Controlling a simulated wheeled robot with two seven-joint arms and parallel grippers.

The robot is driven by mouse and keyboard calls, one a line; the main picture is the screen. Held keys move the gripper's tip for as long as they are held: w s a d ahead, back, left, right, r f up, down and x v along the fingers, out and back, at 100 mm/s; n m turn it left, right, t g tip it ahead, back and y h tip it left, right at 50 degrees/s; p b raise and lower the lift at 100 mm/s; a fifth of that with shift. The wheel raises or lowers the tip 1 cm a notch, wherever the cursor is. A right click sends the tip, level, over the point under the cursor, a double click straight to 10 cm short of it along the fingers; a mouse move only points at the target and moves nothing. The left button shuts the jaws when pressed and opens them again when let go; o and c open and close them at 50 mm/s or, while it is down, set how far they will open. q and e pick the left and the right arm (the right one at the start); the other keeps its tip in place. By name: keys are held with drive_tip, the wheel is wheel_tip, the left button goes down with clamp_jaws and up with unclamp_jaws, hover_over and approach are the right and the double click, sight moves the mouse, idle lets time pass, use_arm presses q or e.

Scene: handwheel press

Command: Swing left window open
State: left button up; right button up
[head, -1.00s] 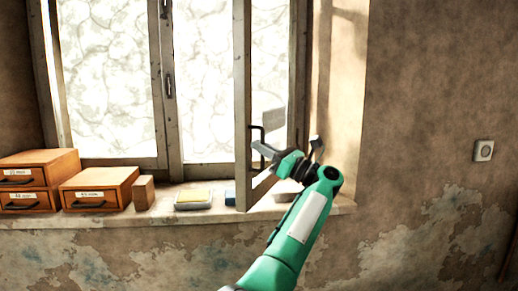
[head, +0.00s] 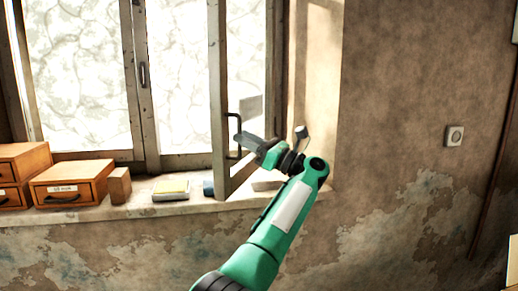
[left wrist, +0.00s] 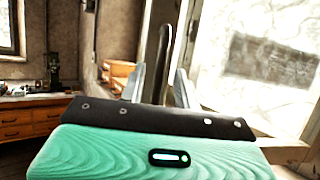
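A wooden window sash (head: 219,90) stands swung into the room, nearly edge-on in the head view. Its dark bar handle (head: 231,138) sits low on the sash and shows upright in the left wrist view (left wrist: 165,45). My left gripper (head: 246,141) is at this handle. In the left wrist view its two fingers (left wrist: 160,88) are apart, with the handle between them and small gaps beside it. Contact is hard to tell. Another glazed window panel (head: 82,75) at the left is closed, with a small handle (head: 143,75). My right gripper is not in view.
The wall at right, with a socket (head: 454,136), is bare.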

use_arm(q)
drive_tip(key=v, duration=0.5)
drive_tip(key=shift+d+b, duration=0.1)
drive_tip(key=shift+b, duration=0.25)
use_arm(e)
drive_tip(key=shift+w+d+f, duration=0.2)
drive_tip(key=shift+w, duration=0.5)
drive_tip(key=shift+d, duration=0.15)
